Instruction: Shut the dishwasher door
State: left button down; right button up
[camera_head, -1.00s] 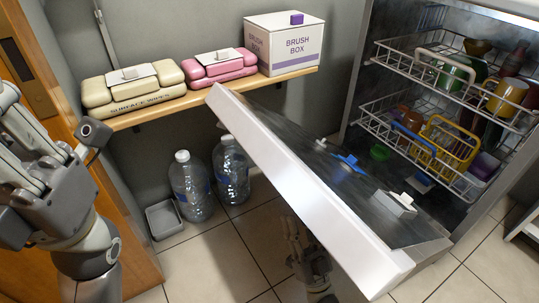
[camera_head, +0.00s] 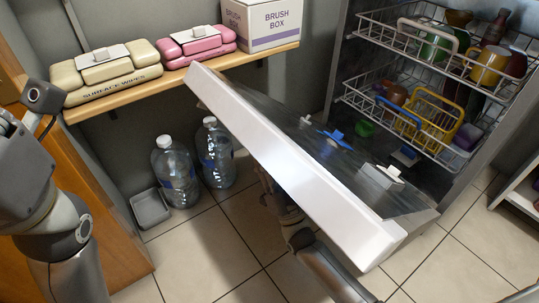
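The dishwasher door (camera_head: 290,160) is part-way open and slopes up to the left, its white edge towards me and its dark inner face up. The dishwasher (camera_head: 338,65) stands open at the right, with its racks in view. My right gripper (camera_head: 270,192) is under the raised part of the door, close to its underside. The door hides most of its fingers, so contact and opening cannot be told. My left arm is at the left edge, away from the door. Its gripper (camera_head: 12,135) is partly cut off by the frame and its fingers are unclear.
Two racks (camera_head: 400,118) hold cups and a yellow basket (camera_head: 432,128). Small items, including a blue one (camera_head: 337,138), lie on the door. A wooden shelf (camera_head: 190,88) carries wipes packs and a brush box (camera_head: 262,22). Bottles (camera_head: 175,172) and a grey tray (camera_head: 150,209) stand below.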

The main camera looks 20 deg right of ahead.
jog(key=c, duration=0.7)
grip_shut()
